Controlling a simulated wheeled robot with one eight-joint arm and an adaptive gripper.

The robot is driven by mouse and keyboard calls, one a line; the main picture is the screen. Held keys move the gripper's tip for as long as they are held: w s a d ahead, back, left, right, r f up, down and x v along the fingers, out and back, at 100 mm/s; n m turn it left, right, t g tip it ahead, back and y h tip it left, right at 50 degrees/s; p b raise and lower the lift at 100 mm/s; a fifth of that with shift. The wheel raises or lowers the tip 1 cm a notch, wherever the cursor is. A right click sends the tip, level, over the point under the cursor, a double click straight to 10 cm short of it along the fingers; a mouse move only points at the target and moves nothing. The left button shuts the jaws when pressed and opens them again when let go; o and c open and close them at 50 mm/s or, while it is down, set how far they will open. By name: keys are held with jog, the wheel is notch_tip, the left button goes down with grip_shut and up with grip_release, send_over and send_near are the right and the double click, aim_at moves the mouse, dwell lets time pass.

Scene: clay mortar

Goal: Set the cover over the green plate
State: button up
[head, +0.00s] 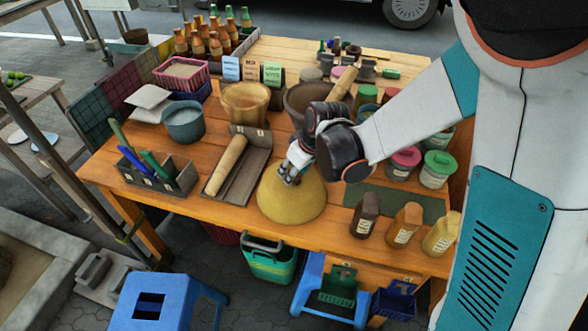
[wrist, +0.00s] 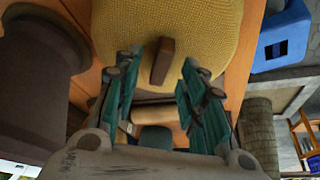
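The cover is a yellow woven dome (head: 290,203) at the front edge of the wooden table. In the wrist view the dome (wrist: 215,25) fills the top, with a brown bar handle (wrist: 162,60) on its crown. My gripper (head: 290,178) is just above the dome's top. In the wrist view my gripper (wrist: 163,78) is open, with one finger on each side of the handle and gaps between.
Left of the dome is a tray with a rolling pin (head: 226,166). Right are a dark green mat (head: 432,206), brown and yellow bottles (head: 403,225) and lidded jars (head: 437,168). Bowls (head: 245,103) stand behind. Little free table surrounds the dome.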

jog(key=shift+r, duration=0.1)
jog(key=v, duration=1.2)
jog(key=s+d+r+m+t+h, duration=0.1)
jog(key=s+d+r+m, duration=0.2)
jog(key=s+d, duration=0.3)
jog(key=s+d+r+m+t+h, duration=0.2)
jog(key=s+d+m, duration=0.3)
jog(key=s, duration=0.5)
jog(key=shift+s+d+r+t, duration=0.15)
jog(key=shift+d+r+t, duration=0.15)
jog(key=shift+d+r, duration=0.6)
jog(key=shift+f, duration=0.1)
